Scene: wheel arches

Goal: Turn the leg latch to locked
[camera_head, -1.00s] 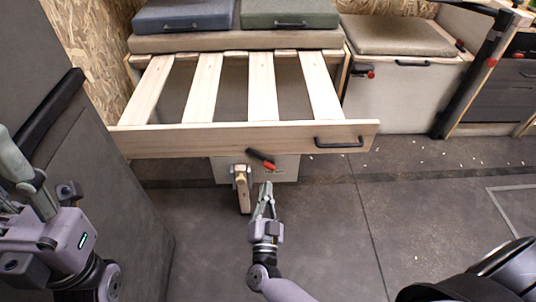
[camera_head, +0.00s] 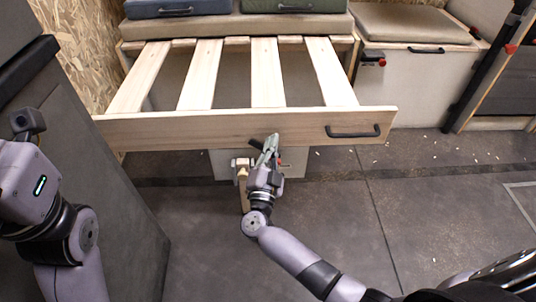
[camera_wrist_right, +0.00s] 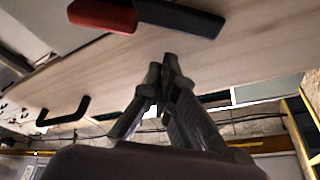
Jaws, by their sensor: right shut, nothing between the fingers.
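The leg latch is a black and red lever on the front board (camera_head: 200,129) of the slatted pull-out. In the head view its black end (camera_head: 255,143) shows left of my right gripper (camera_head: 271,143), with a bit of red to the right; the gripper hides its middle. In the right wrist view the latch (camera_wrist_right: 178,15) crosses the top, red at left and black at right. My right gripper (camera_wrist_right: 162,68) is shut and empty, its tips just short of the lever in that view; I cannot tell if they touch. A wooden leg (camera_head: 243,195) stands below the board.
A black handle (camera_head: 352,131) is on the board's right part. A grey panel (camera_head: 85,170) stands at left beside my left arm, whose fingers are out of view. A white cabinet (camera_head: 410,90) is at right.

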